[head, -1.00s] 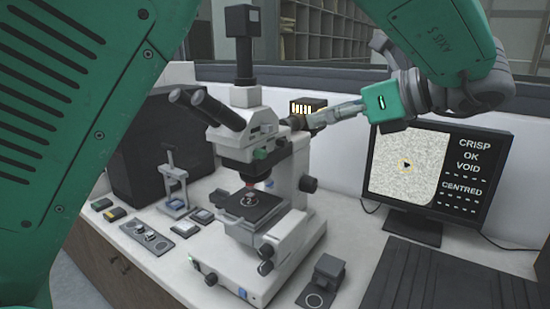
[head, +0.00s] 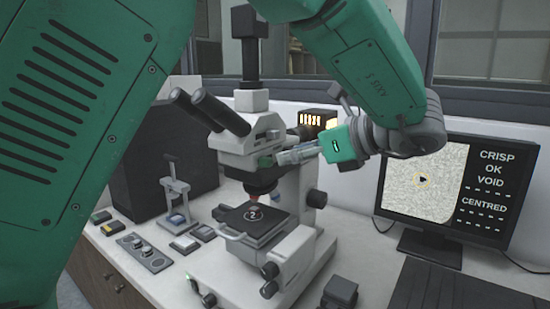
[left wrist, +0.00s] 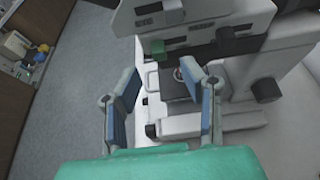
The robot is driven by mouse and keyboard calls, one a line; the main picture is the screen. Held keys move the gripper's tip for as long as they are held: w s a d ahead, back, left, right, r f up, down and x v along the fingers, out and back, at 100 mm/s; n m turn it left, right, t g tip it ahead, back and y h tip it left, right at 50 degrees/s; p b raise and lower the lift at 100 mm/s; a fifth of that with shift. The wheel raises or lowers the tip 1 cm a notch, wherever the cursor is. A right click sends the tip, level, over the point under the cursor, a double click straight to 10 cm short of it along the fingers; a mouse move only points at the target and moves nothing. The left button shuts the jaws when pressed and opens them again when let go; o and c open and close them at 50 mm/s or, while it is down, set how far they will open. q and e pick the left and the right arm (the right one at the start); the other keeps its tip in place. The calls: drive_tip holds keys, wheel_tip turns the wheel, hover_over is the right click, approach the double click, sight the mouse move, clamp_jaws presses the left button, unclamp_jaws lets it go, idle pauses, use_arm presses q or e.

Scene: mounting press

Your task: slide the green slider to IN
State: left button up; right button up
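The green slider (head: 266,161) is a small green block on the side of the microscope's head (head: 238,146). In the left wrist view the slider (left wrist: 158,48) sits just beyond the fingertips, below a dark slot. My left gripper (head: 284,157) comes at the microscope from the right, its fingertips close to the slider. In the left wrist view its two fingers (left wrist: 160,74) are spread wide with nothing between them. I cannot tell whether a finger touches the slider. Any IN marking is too small to read. My right gripper is not in view.
The stage (head: 253,222) lies below the microscope head, with eyepieces (head: 210,110) at upper left. A lit lamp box (head: 317,120) is behind the gripper. A monitor (head: 445,190) reading CRISP, OK, VOID, CENTRED stands at right. Small tools sit at left.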

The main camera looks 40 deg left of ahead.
sight(271, 160)
use_arm(q)
drive_tip(key=x, duration=0.5)
drive_tip(key=shift+a, duration=0.15)
clamp_jaws()
drive_tip(key=w+b, duration=0.1)
drive_tip(key=w, duration=0.2)
drive_tip(key=shift+w+a+r, duration=0.1)
